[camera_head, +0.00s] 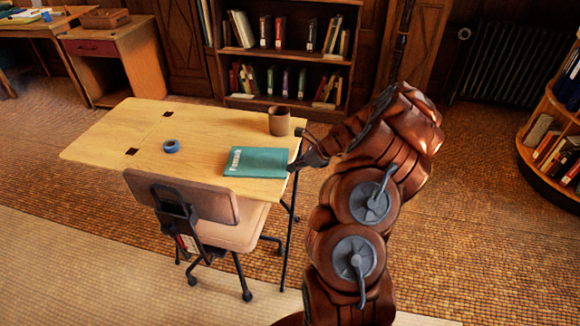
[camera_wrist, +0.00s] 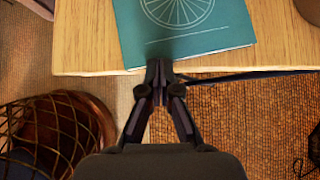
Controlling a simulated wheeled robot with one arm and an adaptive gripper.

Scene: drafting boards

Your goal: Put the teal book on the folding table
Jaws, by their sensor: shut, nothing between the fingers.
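The teal book (camera_head: 257,161) lies flat on the folding table (camera_head: 110,140), near its right end and front edge. In the wrist view the book (camera_wrist: 186,25) shows a wheel drawing on its cover, and its near edge lies close to the table edge (camera_wrist: 90,62). My gripper (camera_head: 291,168) is at the book's right side in the head view. In the wrist view my gripper (camera_wrist: 159,68) is shut and empty, its tips at the book's near edge. I cannot tell whether the tips touch the book.
A brown cup (camera_head: 279,121) stands behind the book, and a blue tape roll (camera_head: 171,146) lies to its left. A chair (camera_head: 200,205) stands at the table's front. A bookcase (camera_head: 280,55) is behind. The table's left half is mostly clear. A wire basket (camera_wrist: 40,135) shows in the wrist view.

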